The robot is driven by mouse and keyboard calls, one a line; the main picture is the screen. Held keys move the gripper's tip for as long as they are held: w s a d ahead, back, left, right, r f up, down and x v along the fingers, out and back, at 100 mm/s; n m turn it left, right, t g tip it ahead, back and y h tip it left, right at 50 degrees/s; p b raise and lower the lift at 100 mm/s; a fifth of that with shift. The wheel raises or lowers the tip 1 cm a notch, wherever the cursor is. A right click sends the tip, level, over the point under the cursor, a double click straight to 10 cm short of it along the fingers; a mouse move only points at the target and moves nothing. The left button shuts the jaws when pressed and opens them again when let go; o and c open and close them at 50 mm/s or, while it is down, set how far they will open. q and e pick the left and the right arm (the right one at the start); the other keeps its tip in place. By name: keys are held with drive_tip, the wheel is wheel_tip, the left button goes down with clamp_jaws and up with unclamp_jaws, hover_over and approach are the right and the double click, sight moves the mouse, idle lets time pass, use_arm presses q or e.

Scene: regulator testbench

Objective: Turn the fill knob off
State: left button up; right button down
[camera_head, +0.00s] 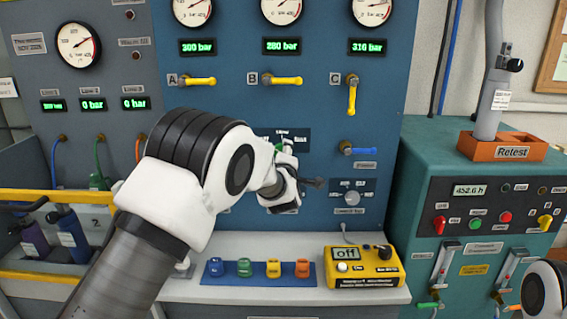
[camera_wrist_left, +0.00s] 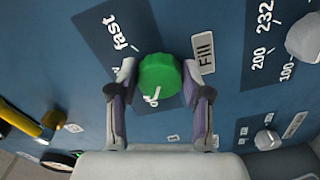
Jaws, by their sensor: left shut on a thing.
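The green fill knob (camera_wrist_left: 159,74) sits on the blue panel between the "fast" and partly covered lower lettering, beside the "Fill" label (camera_wrist_left: 204,53). My left gripper (camera_wrist_left: 160,80) has a finger on each side of the knob and is shut on it. My right gripper is not in view; only part of my right arm shows at the lower right corner.
Yellow valve levers (camera_head: 283,81) and a blue lever (camera_head: 360,151) stick out of the panel. A grey knob (camera_head: 352,198) is right of the gripper. Below are a yellow box reading "off" (camera_head: 362,268) and a blue strip of coloured caps (camera_head: 230,281).

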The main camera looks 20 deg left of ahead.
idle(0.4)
use_arm(q)
drive_tip(key=o, duration=1.2)
drive_tip(key=shift+c, duration=0.2)
drive_tip(key=shift+s, duration=0.1)
drive_tip(key=v, duration=0.7)
drive_tip(key=shift+s, duration=0.15)
